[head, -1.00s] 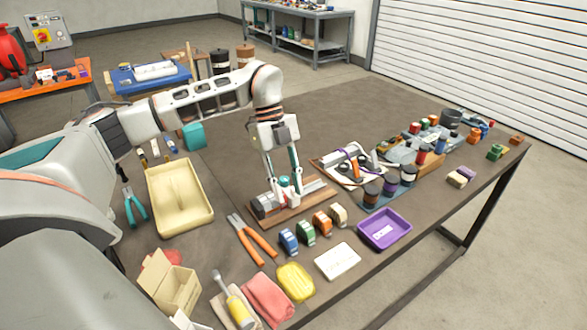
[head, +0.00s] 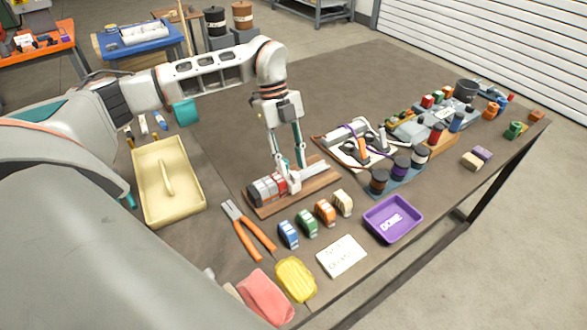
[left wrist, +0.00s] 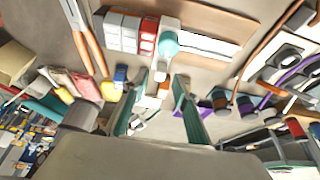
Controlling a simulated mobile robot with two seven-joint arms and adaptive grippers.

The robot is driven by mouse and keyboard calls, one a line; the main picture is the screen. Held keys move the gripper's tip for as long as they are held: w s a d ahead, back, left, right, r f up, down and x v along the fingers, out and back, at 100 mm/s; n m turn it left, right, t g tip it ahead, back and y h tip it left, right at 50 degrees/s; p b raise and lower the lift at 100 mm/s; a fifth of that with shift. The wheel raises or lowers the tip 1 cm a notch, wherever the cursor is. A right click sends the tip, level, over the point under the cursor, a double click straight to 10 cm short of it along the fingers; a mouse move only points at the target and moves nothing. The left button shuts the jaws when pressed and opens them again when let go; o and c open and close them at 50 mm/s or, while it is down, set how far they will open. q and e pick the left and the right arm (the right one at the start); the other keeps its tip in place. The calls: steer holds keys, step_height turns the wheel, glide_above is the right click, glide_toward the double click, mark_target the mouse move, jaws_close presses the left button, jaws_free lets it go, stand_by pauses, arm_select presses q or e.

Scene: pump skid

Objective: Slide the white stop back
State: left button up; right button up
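The white stop (left wrist: 167,30), with a round teal knob, sits on the rail (left wrist: 205,46) beside a red block (left wrist: 148,37) and several pale grey blocks (left wrist: 120,30) in the left wrist view. In the head view, the red block (head: 281,187) and grey blocks (head: 262,190) lie at the left of the rail on a wooden board (head: 325,181); my fingers hide much of the stop. My left gripper (head: 292,183) reaches down at the stop. In the left wrist view, its fingertips (left wrist: 169,82) are apart with a gap between them. My right gripper is not in view.
Orange-handled pliers (head: 247,232) and several coloured clips (head: 308,223) lie in front of the board. A purple bin (head: 393,218) stands to the right front, a cream tray (head: 150,212) to the left. A cable fixture (head: 345,150) sits close behind right.

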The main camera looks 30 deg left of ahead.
arm_select(q)
steer(key=shift+x, duration=1.25)
jaws_close()
steer(key=shift+w+d, duration=0.6)
steer(key=shift+w, duration=0.85)
steer(key=shift+w+d, duration=0.6)
steer(key=shift+w, duration=0.85)
steer(key=shift+w+d, duration=0.55)
steer(key=shift+w, duration=0.9)
jaws_free()
steer(key=v, duration=1.2)
